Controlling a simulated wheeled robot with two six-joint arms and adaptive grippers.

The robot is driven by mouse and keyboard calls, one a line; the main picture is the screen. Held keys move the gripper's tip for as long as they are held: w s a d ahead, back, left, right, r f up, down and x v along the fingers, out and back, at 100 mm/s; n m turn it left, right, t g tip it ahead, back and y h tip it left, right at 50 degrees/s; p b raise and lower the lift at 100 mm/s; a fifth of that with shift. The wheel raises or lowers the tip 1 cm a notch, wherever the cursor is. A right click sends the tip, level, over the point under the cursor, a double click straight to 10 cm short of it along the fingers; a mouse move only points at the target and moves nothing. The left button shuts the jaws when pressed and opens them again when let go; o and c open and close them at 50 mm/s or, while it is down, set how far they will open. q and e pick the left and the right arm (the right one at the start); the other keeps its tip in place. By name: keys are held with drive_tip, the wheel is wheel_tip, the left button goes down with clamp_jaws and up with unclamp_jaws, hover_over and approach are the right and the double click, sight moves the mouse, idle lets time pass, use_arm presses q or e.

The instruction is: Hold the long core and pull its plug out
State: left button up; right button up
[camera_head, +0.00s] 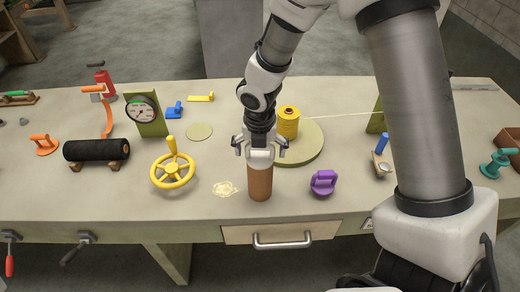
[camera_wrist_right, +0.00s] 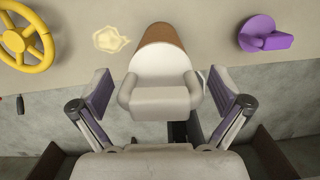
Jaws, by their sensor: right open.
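A brown upright tube, the long core (camera_head: 260,184), stands near the table's front edge. A whitish plug (camera_wrist_right: 160,98) with a raised grip sits on its top end. In the wrist view the core (camera_wrist_right: 162,36) shows beyond the plug. My right gripper (camera_head: 260,148) points down over the core's top. It is open, one finger on each side of the plug, with gaps visible in the wrist view. The gripper hides part of the plug in the head view. My left gripper is in neither view.
A yellow handwheel (camera_head: 172,172) stands left of the core, and a purple handled piece (camera_head: 323,182) right of it. A yellow spool (camera_head: 288,122) on a round board (camera_head: 312,150) is close behind. A drawer handle (camera_head: 283,242) projects below the table edge.

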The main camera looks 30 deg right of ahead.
sight(260, 161)
drive_tip(key=shift+r, duration=0.1)
wheel_tip(260, 161, up, 12)
drive_tip(key=s+a, duration=0.1)
drive_tip(key=shift+s, duration=0.2)
drive_tip(key=shift+f, duration=0.2)
